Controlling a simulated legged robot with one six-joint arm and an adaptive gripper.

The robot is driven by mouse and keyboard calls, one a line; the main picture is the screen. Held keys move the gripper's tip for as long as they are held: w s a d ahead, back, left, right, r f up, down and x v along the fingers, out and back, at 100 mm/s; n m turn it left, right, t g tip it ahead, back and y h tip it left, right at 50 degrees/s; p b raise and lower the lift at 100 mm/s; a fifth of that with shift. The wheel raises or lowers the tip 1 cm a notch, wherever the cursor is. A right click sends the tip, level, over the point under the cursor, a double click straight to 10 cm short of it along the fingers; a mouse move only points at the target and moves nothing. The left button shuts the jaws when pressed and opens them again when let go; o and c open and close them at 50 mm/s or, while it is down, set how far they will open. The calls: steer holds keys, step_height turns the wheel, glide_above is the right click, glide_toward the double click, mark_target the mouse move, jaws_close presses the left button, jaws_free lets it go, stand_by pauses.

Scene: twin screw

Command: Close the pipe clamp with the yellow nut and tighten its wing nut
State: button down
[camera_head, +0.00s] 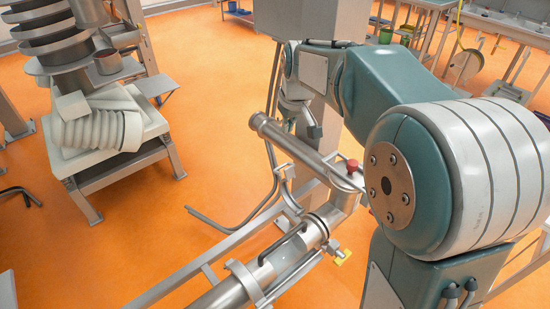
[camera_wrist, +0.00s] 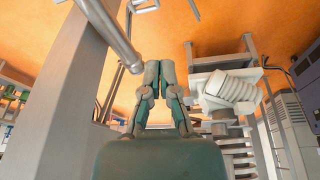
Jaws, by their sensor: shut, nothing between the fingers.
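A yellow nut (camera_head: 343,257) shows low in the head view, beside the steel pipe (camera_head: 287,260). A clamp ring (camera_head: 318,223) goes around the pipe just above and left of the nut. Whether the clamp is open or closed is too small to tell. My gripper (camera_wrist: 159,68) is in the middle of the wrist view, its two fingers together and empty. The yellow nut is not visible in the wrist view.
A steel pipe (camera_wrist: 108,30) passes left of my fingertips in the wrist view. A red knob (camera_head: 353,164) sits on the pipework. A grey post (camera_head: 322,60) stands behind my arm. A spiral machine (camera_head: 100,125) stands at left. Open orange floor (camera_head: 200,130) lies between.

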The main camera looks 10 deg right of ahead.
steer(key=w+a+f+n+g, duration=0.1)
steer(key=w+f+n+g, duration=0.1)
steer(key=w+f, duration=1.25)
step_height(320, 180, down, 9)
steer(key=s, duration=0.2)
steer(key=shift+d+f, duration=0.15)
steer(key=shift+d, duration=0.3)
steer(key=shift+t, duration=0.3)
